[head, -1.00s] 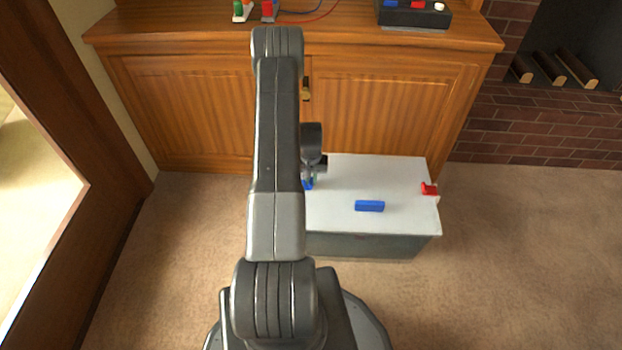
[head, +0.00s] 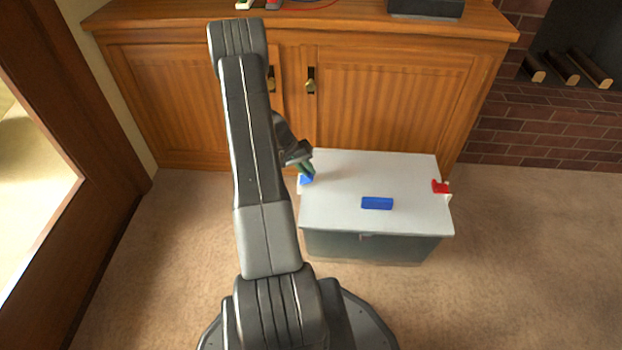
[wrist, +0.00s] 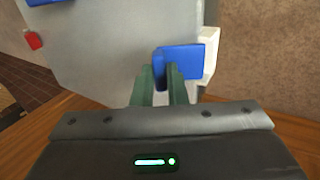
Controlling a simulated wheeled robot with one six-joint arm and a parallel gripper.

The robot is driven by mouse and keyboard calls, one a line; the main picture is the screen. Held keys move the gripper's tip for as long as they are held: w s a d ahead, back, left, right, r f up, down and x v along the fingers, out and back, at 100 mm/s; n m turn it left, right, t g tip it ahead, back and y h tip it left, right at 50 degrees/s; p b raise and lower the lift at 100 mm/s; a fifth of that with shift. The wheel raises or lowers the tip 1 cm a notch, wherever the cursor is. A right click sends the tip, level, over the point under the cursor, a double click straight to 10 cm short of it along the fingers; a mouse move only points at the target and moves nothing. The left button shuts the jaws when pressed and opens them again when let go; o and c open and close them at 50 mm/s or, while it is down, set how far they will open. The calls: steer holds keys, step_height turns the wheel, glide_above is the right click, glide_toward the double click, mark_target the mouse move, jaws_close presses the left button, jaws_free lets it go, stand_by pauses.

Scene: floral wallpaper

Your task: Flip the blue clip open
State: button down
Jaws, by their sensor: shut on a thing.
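The blue clip (head: 306,180) is on the left edge of the white box lid (head: 340,205). It also shows in the wrist view (wrist: 190,62), in front of a white catch on the box edge. My gripper (head: 303,166) comes down onto the clip from the upper left. In the wrist view my two green fingers (wrist: 161,78) are at the near end of the clip, shut on it. The fingers hide part of the clip's end.
A red clip (head: 440,187) sits on the box's right edge. A blue handle (head: 377,203) lies on the lid's front part. A wooden cabinet (head: 400,90) stands close behind the box. Carpet (head: 520,250) is clear to the right.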

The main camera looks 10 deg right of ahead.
mark_target(308, 174)
steer(key=a+h+b, duration=0.1)
steer(key=h+b, duration=0.1)
steer(key=shift+w+a+f+g+h+b, duration=0.1)
steer(key=shift+w+a+g+h+b, duration=0.2)
steer(key=shift+a+g+b, duration=0.1)
steer(key=a+h, duration=0.1)
steer(key=h, duration=0.1)
steer(key=a+g+h+b, duration=0.1)
steer(key=shift+w+h, duration=0.2)
steer(key=shift+h, duration=0.2)
steer(key=shift+w+a+f+g+h, duration=0.15)
steer(key=shift+a+f+g+h, duration=0.3)
steer(key=shift+h, duration=0.65)
steer(key=shift+w+a+g+h, duration=0.2)
steer(key=shift+a+h, duration=0.4)
steer(key=shift+h, duration=0.5)
steer(key=shift+w+a+f+g+h, duration=0.15)
steer(key=shift+a+f+g+h, duration=0.3)
steer(key=shift+h, duration=0.65)
steer(key=shift+a+r, duration=0.15)
steer(key=c, duration=1.4)
jaws_free()
steer(key=shift+a, duration=0.1)
steer(key=shift+c, duration=0.2)
steer(key=shift+a, duration=0.1)
